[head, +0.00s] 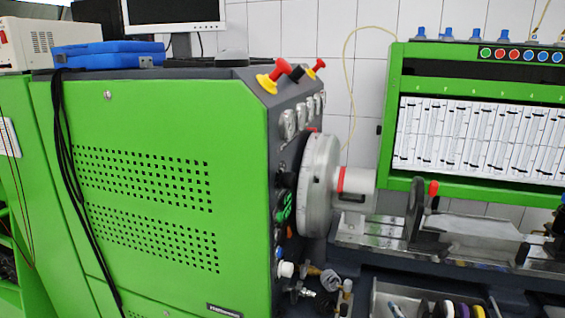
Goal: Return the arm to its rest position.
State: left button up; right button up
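Neither of my grippers and no part of my arms shows in the head view. The green pump testbench cabinet (170,150) fills the left and middle of the view. A round grey metal flywheel (319,185) with a red-banded shaft sticks out from the cabinet's right side. A metal bed (375,232) with a dark upright bracket (416,210) lies to the right of it.
A blue case (105,54) and a monitor (173,14) stand on the cabinet top. Red and yellow emergency knobs (272,75) stick up at its corner. A green-framed panel of tubes (478,140) stands at the right. A tray with coloured rings (385,300) is below.

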jog(key=s+a+f+m+g+y, duration=0.1)
jog(key=s+f+g, duration=0.2)
jog(key=s+f, duration=0.45)
jog(key=s+a+f+m+g, duration=0.15)
jog(key=s+f+g, duration=0.25)
jog(key=s, duration=0.7)
jog(key=s+a+f+m+g+y, duration=0.1)
jog(key=s+a+f+g, duration=0.15)
jog(key=s+f, duration=0.55)
jog(key=s+f+g, duration=0.1)
jog(key=s+f, duration=0.1)
jog(key=f, duration=1)
jog(key=s+f+g, duration=0.1)
jog(key=s+f, duration=0.1)
jog(key=f, duration=1)
jog(key=s+d+f, duration=0.2)
jog(key=s+f, duration=0.6)
jog(key=s+d+f+g, duration=0.1)
jog(key=s+d+f, duration=0.1)
jog(key=s+f, duration=0.6)
jog(key=shift+s+n, duration=0.3)
jog(key=shift+n, duration=0.05)
